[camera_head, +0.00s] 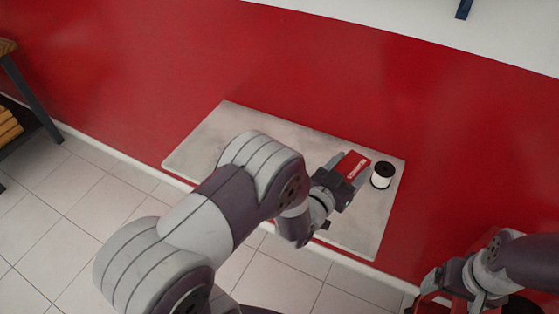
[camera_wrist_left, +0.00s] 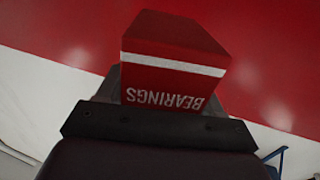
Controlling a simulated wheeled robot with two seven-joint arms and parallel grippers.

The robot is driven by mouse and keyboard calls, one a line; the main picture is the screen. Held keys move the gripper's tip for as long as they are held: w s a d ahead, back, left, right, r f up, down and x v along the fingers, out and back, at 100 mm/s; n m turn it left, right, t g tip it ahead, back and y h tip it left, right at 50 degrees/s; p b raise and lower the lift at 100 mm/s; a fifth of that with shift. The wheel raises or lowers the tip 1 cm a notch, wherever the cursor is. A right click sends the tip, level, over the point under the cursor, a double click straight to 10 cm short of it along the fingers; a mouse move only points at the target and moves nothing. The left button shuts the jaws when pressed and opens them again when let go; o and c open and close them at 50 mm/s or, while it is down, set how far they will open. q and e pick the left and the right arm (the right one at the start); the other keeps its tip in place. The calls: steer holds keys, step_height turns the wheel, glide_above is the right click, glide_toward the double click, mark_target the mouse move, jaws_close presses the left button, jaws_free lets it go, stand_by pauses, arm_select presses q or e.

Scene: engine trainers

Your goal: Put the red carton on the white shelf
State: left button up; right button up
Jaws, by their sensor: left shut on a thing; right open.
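The red carton (camera_head: 353,164), with a white stripe and the word BEARINGS, is held between the fingers of my left gripper (camera_head: 343,178). In the left wrist view the carton (camera_wrist_left: 172,65) fills the upper middle, its lettering upside down. My left gripper is shut on it. In the head view the carton overlaps the right part of the white shelf (camera_head: 215,135), a pale board against the red wall. I cannot tell whether it touches the shelf. My right gripper (camera_head: 428,285) is open at the lower right, away from the shelf.
A white cylinder with a black top (camera_head: 382,175) stands on the shelf just right of the carton. The shelf's left part is bare. My left arm covers its front middle. A dark-legged rack (camera_head: 30,95) stands at far left.

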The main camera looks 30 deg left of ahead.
arm_select(q)
steer(key=s+d+m+h+b, duration=0.2)
steer(key=s+d+h, duration=0.1)
steer(key=d, duration=0.2)
steer(key=shift+g, duration=0.4)
steer(key=a+f+b, duration=0.2)
steer(key=a, duration=0.1)
steer(key=w+a+f+b, duration=0.1)
steer(key=a, duration=0.1)
steer(key=shift+a+f, duration=0.2)
steer(key=shift+f, duration=0.2)
steer(key=a, duration=0.1)
steer(key=a+f+b, duration=0.1)
steer(key=a, duration=0.1)
steer(key=a+f+b, duration=0.1)
steer(key=a, duration=0.1)
steer(key=shift+w+a+f, duration=0.1)
steer(key=shift+a+f, duration=0.15)
step_height(320, 180, down, 4)
steer(key=b, duration=0.4)
steer(key=shift+f, duration=0.2)
steer(key=shift+r, duration=0.25)
steer(key=shift+f, duration=0.15)
steer(key=o, duration=1.3)
arm_select(e)
step_height(320, 180, down, 12)
steer(key=s, duration=0.1)
steer(key=shift+r, duration=0.1)
